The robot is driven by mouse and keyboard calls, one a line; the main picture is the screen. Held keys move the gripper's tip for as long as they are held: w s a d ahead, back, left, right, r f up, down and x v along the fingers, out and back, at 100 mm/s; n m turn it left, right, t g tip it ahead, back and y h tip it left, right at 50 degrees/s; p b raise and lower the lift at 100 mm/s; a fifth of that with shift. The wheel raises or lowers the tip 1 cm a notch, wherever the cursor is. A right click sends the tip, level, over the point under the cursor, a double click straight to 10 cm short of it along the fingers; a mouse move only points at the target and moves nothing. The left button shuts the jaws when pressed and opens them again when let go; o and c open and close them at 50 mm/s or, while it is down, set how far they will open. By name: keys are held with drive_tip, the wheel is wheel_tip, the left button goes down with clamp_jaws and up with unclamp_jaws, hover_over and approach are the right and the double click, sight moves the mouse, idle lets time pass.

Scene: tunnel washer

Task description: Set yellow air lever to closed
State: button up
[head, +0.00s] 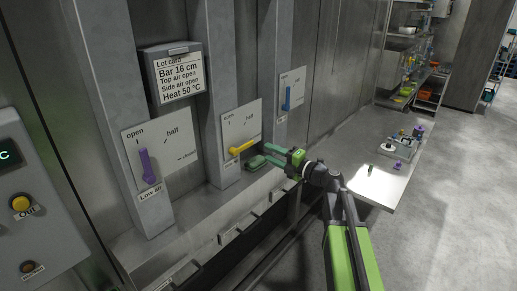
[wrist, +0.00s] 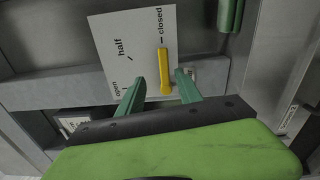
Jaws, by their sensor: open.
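The yellow air lever (head: 242,147) is on a white plate beside a grey upright. In the wrist view the yellow lever (wrist: 164,72) points at the "closed" mark, past "half" and away from "open". My gripper (head: 268,154) is open, just right of the lever in the head view. In the wrist view my gripper (wrist: 160,78) has its green fingers spread, one on each side of the lever's lower end in the picture. No contact between fingers and lever can be made out.
A purple lever (head: 147,166) stands left and a blue lever (head: 287,98) right on similar plates. A lot card (head: 178,75) hangs above. A green object (wrist: 230,14) lies near the yellow lever's plate. A ledge runs below; a bench (head: 366,168) with small items is right.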

drive_tip(key=v, duration=0.7)
drive_tip(key=shift+s+d, duration=0.2)
drive_tip(key=shift+s, duration=0.2)
drive_tip(key=s+a+f+n+g+b, duration=0.2)
drive_tip(key=a+f+n+g+b, duration=0.15)
drive_tip(key=a+f, duration=0.35)
drive_tip(key=s+a+f+n+g+b, duration=0.25)
drive_tip(key=a+f+n+b, duration=0.2)
drive_tip(key=f, duration=0.45)
drive_tip(key=s+f+n+g+h+b, duration=0.3)
drive_tip(key=s+f+n+h, duration=0.25)
drive_tip(key=f+n, duration=0.65)
drive_tip(key=s+d+f+n+g+h, duration=0.1)
drive_tip(key=s+d+f+n+h, duration=0.2)
drive_tip(key=d+n, duration=0.3)
drive_tip(key=s+d+f+n+g+h, duration=0.2)
drive_tip(key=s+d+f+n+h, duration=0.2)
drive_tip(key=n, duration=1.3)
drive_tip(key=s+d, duration=0.1)
drive_tip(key=d, duration=0.2)
drive_tip(key=shift+s+f+h+b, duration=0.25)
drive_tip(key=shift+f+h+b, duration=0.05)
drive_tip(key=shift+h, duration=0.05)
